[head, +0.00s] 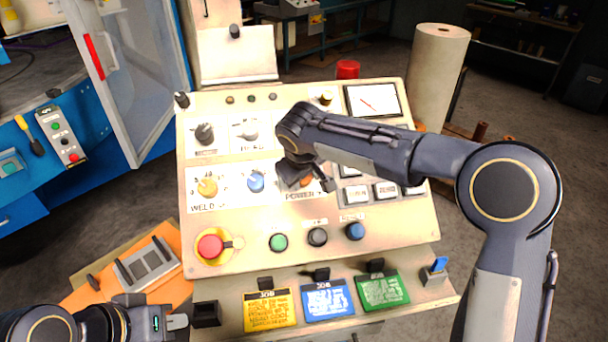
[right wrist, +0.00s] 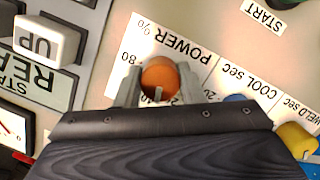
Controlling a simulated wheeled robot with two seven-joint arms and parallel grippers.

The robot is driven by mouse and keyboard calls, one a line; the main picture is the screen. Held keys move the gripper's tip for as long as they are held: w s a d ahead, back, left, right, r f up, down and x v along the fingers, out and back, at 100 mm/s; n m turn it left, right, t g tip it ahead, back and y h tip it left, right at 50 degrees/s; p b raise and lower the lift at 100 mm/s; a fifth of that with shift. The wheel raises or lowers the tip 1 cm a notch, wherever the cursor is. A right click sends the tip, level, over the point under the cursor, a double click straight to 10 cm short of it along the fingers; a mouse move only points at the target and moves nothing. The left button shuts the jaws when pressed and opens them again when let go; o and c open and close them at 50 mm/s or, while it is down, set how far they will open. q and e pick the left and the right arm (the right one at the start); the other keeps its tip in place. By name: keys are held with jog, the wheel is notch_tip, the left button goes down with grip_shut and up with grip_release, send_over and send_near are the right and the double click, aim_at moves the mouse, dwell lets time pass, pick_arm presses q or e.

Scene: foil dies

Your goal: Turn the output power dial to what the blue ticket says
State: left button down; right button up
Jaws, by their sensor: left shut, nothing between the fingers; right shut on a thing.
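The orange power dial (right wrist: 160,76) sits between the fingers of my right gripper (right wrist: 158,88) in the right wrist view. The gripper is shut on it. Beside the dial are the word POWER, a % sign and an 80; the other scale marks are partly hidden by the fingers. In the head view my right arm covers most of the dial (head: 307,181). The blue ticket (head: 328,300) lies on the front ledge between a yellow and a green ticket; its writing is too small to read surely. My left gripper (head: 180,322) is shut and empty at the lower left.
A yellow dial (head: 207,187) and a light blue dial (head: 256,181) stand left of the power dial on the sloped panel. A red button (head: 210,246) and green, black and blue buttons line its lower part. The yellow ticket (head: 268,309) is nearest my left gripper.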

jog(key=n, duration=0.5)
jog(key=shift+r+t+h, duration=0.1)
jog(key=shift+t+h, duration=0.3)
jog(key=shift+n, duration=0.4)
jog(key=o, duration=1)
jog(key=b+v, duration=0.1)
jog(key=v, duration=0.6)
jog(key=shift+s+r, duration=0.2)
jog(key=shift+r, duration=0.15)
